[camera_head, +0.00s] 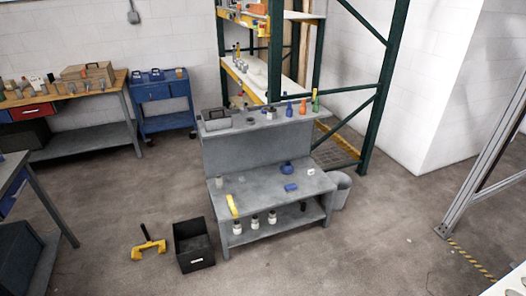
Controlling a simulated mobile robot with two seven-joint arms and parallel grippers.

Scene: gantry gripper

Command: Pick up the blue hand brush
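Two blue items lie on the lower top of the grey two-level workbench (262,197) in the middle of the head view. One is a small flat blue block (290,187) near the front right. The other is a rounded blue item (287,168) behind it. They are too small for me to tell which is the hand brush. Neither of my grippers is in view.
A yellow item (232,206) lies at the bench's left edge. Bottles stand on its upper shelf, with white jars below. A black bin (194,246) and a yellow-and-black tool (149,244) are on the floor at left. Open floor (375,245) lies to the right.

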